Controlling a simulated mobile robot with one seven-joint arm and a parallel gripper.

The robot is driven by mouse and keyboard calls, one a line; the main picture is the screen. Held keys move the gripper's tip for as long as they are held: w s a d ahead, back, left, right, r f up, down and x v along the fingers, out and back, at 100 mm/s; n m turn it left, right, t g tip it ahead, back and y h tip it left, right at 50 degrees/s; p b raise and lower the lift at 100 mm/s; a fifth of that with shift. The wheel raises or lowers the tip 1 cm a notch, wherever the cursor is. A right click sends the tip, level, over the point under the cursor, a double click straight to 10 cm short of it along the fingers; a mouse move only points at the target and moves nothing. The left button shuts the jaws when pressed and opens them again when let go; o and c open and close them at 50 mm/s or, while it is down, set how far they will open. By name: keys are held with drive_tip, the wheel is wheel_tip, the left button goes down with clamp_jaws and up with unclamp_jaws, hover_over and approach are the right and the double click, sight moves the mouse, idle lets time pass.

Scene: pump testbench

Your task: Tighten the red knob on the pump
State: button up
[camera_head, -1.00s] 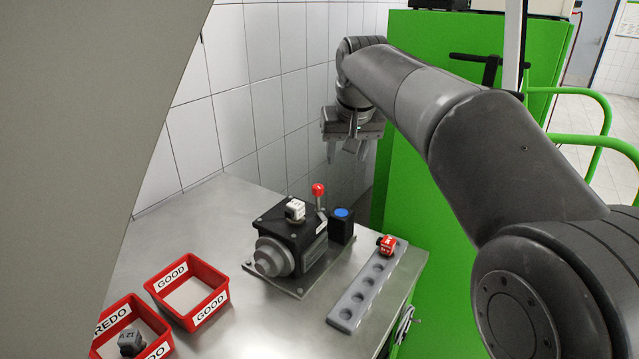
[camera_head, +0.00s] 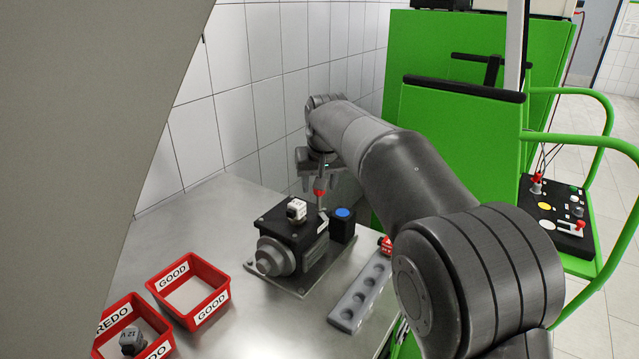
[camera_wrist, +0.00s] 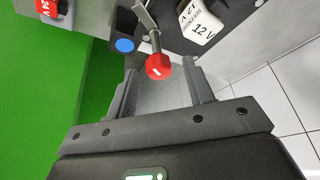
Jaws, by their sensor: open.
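The red knob (camera_head: 319,190) tops a lever on the dark pump block (camera_head: 291,230), which stands on a metal plate on the bench. In the wrist view the red knob (camera_wrist: 159,66) sits at the end of its metal lever, just beyond the fingertips and roughly centred between them. My gripper (camera_wrist: 158,72) is open and empty, its two fingers apart. In the head view my gripper (camera_head: 318,182) is behind and above the pump, close to the knob. I cannot tell from these views whether the fingers touch the knob.
A white 12 V part (camera_head: 296,209) sits on the pump, with a blue button box (camera_head: 342,226) beside it. A grey holder strip (camera_head: 358,300) with a red part (camera_head: 385,244) lies right. Red GOOD (camera_head: 190,322) and REDO (camera_head: 103,352) bins stand front left. A tiled wall is behind.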

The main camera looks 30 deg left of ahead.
drive_tip(key=shift+f, duration=0.2)
drive_tip(key=c, duration=1)
